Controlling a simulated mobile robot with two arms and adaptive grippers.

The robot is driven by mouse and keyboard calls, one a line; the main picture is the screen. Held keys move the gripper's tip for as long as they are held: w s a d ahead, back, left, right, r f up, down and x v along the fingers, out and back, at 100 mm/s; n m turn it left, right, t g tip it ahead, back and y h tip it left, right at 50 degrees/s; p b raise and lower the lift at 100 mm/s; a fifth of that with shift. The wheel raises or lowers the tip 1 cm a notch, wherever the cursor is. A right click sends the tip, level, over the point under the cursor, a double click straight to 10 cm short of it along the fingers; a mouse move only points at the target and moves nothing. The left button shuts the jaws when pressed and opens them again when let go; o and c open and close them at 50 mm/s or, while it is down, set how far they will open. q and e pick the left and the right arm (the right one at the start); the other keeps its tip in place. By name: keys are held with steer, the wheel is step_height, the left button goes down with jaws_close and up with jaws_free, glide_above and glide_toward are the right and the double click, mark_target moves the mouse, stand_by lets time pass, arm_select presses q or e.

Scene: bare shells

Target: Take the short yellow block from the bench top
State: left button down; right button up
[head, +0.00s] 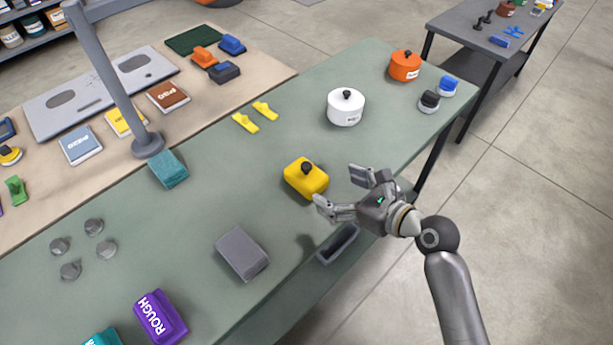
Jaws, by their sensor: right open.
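A short yellow block (305,180) with a dark knob on top sits on the green bench top (250,165), near its front edge. My right gripper (333,190) comes in from the right, just to the right of the block. Its fingers are spread apart and point toward the block. No contact with the block is clear from here. Nothing shows between the fingers. My left gripper is not in view.
A grey block (242,254) and a purple block (160,317) marked ROUGH lie nearer on the bench. A white round pot (346,107) and an orange one (405,66) stand farther back. A grey post (108,80) rises at the left.

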mark_target(308, 173)
steer(key=x, duration=0.4)
steer(key=shift+a, duration=0.1)
steer(key=shift+d+x, duration=0.25)
steer(key=shift+x, duration=2.35)
steer(key=shift+w+f, duration=0.1)
steer(key=c, duration=1.4)
steer(key=shift+c, duration=0.3)
